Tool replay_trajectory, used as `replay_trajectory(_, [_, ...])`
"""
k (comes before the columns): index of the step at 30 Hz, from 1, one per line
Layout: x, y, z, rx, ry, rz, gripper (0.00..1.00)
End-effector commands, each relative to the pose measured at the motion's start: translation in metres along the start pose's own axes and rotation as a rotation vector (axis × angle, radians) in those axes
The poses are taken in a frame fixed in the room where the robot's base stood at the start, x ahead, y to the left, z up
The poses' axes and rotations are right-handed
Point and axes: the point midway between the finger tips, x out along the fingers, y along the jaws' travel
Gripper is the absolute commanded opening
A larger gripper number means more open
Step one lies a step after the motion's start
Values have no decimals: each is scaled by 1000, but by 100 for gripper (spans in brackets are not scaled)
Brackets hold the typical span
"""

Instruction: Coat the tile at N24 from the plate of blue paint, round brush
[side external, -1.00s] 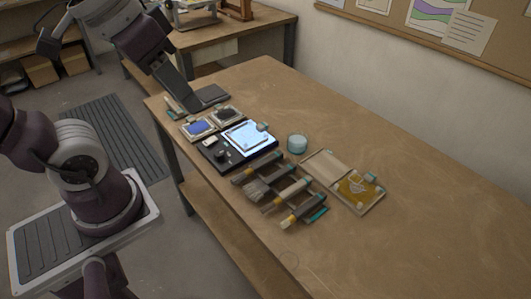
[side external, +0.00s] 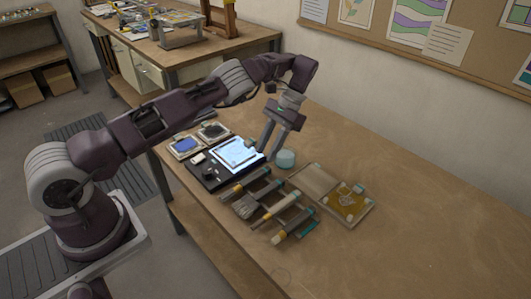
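The plate of blue paint (side external: 187,146) lies at the left of the work area on the bench. A lit panel (side external: 238,155) with a pale sheet on it sits in a dark tray to its right. Tile labels are too small to read, so I cannot tell which tile is N24. Several brushes (side external: 275,209) lie on a dark rack in front of the panel; I cannot tell which is the round brush. My gripper (side external: 268,153) points down by the panel's right edge, fingers apart, with nothing visible between them.
A dark paint plate (side external: 213,132) is beside the blue one. A board with a yellow patch (side external: 345,201) lies to the right. The bench (side external: 420,220) is clear farther right.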

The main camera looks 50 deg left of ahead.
Motion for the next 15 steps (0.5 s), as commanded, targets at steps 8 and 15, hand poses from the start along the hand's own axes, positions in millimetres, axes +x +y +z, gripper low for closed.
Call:
replay_trajectory(8, [44,0,-2,-3,-3,0,31])
replay_trajectory(15, [72,0,-6,-1,1,1,31])
